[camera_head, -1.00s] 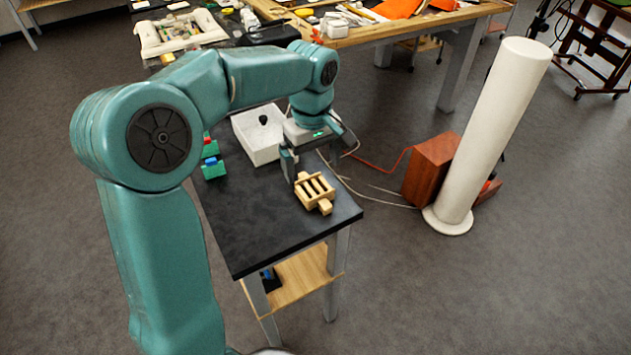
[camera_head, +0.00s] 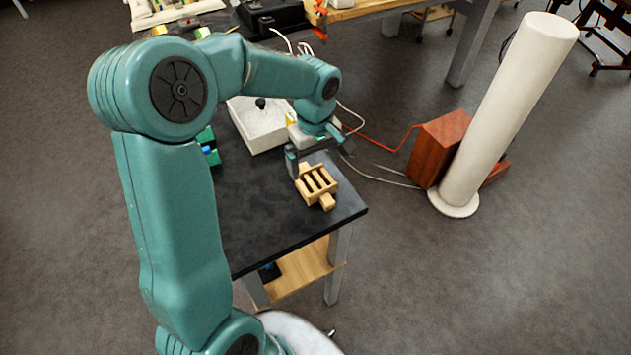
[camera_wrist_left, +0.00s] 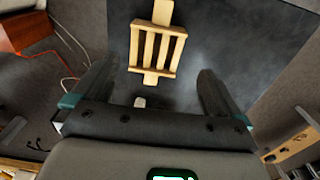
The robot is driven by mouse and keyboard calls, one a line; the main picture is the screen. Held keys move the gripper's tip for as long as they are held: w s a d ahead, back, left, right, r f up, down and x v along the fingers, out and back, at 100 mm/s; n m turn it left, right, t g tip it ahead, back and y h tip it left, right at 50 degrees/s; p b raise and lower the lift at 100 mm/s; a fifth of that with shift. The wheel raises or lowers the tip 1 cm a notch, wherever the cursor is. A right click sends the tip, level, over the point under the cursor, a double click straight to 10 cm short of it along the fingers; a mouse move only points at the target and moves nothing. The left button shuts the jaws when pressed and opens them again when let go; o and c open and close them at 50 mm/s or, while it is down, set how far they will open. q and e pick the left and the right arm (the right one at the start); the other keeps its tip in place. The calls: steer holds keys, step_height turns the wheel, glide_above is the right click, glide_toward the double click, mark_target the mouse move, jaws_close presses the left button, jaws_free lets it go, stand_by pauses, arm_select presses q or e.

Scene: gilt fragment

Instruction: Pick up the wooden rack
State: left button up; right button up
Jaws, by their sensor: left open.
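The wooden rack (camera_head: 316,184) is a small pale slatted frame with a stub handle at each end. It lies on the black tabletop (camera_head: 265,226) near its right edge. In the left wrist view the rack (camera_wrist_left: 157,50) lies just beyond the fingertips, centred between them. My left gripper (camera_head: 308,160) is open and empty, at the far end of the rack and apart from it. In the left wrist view both fingers of the gripper (camera_wrist_left: 146,85) stand wide apart. My right gripper is not in view.
A white tray (camera_head: 262,140) with a dark knob-like item stands behind the gripper. Green and blue blocks (camera_head: 209,152) sit at the table's left, partly behind my arm. A white column (camera_head: 510,115) and reddish-brown box (camera_head: 438,148) stand on the floor to the right.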

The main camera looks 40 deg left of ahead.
mark_target(316, 178)
arm_select(q)
steer(key=f, duration=0.2)
steer(key=shift+w+a+f, duration=0.3)
steer(key=shift+w, duration=0.1)
steer(key=shift+s+d+f, duration=0.1)
steer(key=shift+d+f, duration=0.05)
steer(key=shift+f, duration=0.05)
steer(key=f, duration=0.2)
steer(key=f+p, duration=0.1)
steer(key=f, duration=0.1)
steer(key=shift+w+a+f, duration=0.2)
steer(key=shift+f, duration=0.2)
steer(key=shift+s+d+r, duration=0.2)
steer(key=shift+s+r, duration=0.05)
steer(key=shift+s, duration=0.05)
steer(key=shift+c, duration=0.3)
steer(key=shift+w+f, duration=0.1)
steer(key=shift+f, duration=0.05)
steer(key=c, duration=0.8)
